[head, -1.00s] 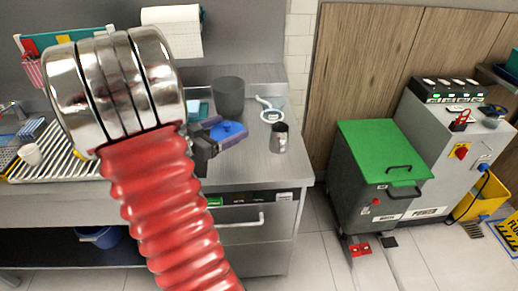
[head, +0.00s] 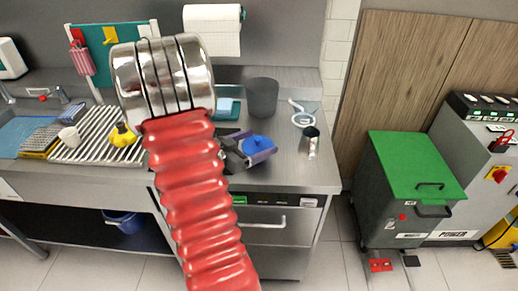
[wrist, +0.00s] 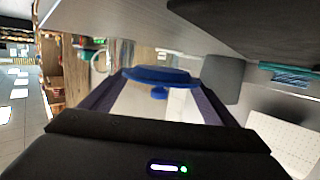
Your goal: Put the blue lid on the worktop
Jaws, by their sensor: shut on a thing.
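The blue lid (head: 257,144) is held in my gripper (head: 262,153), over the right part of the grey metal worktop (head: 312,176). In the wrist view the lid (wrist: 158,75) is a round blue disc with a small knob, between my two dark fingers. My gripper is shut on it. I cannot tell exactly how high the lid is above the worktop. My red arm hides part of the counter.
A dark grey bin (head: 262,97) stands behind the lid. A metal cup (head: 311,142) and a white coiled item (head: 302,117) are to its right. A teal item (head: 226,108) lies left of the bin. A ridged drainer (head: 95,147) holds a yellow thing (head: 122,135). Bare worktop shows at the front right.

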